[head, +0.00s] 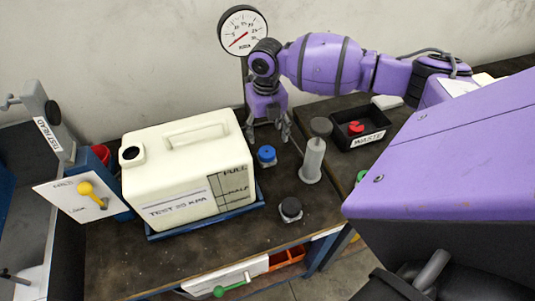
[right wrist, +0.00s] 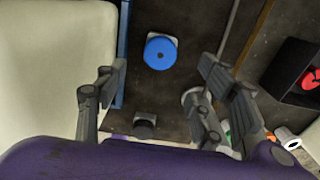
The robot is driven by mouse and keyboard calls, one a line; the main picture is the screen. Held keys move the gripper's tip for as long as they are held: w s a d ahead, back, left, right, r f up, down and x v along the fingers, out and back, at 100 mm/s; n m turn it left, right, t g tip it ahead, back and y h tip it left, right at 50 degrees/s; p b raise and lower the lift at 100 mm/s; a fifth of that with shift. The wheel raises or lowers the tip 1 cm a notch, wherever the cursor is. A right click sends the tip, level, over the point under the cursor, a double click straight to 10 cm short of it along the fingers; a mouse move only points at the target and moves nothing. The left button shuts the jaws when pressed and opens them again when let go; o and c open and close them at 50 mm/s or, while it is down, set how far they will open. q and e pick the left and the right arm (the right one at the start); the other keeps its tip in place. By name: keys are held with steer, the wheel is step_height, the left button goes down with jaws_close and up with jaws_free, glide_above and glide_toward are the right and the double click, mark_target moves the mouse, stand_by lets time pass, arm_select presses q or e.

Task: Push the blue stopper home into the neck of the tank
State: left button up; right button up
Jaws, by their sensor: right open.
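The cream tank (head: 190,165) stands on a blue tray (head: 205,222) at the left of the dark bench. Its neck (head: 131,154) is a dark open hole at the top left. The blue stopper (head: 266,154) sits on a small pale base on the bench, right of the tank; it also shows in the right wrist view (right wrist: 160,51). My right gripper (head: 268,132) is open and empty, pointing down above and behind the stopper. In the right wrist view the stopper lies between the lines of the spread fingers, apart from them. My left gripper is not in view.
A grey syringe-like cylinder (head: 313,160) stands right of the stopper, close to my right fingers. A black stopper (head: 290,208) sits nearer the front. The black waste bin (head: 372,125) holds a red item. A pressure gauge (head: 243,30) stands behind; a yellow-handled valve panel (head: 75,200) is left.

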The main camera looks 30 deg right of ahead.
mark_target(267, 151)
step_height(267, 151, down, 8)
steer(key=b, duration=0.2)
steer(key=shift+r+b, duration=0.15)
steer(key=shift+b, duration=0.25)
steer(key=shift+f, duration=0.55)
steer(key=shift+r, duration=0.1)
stand_by(0.7)
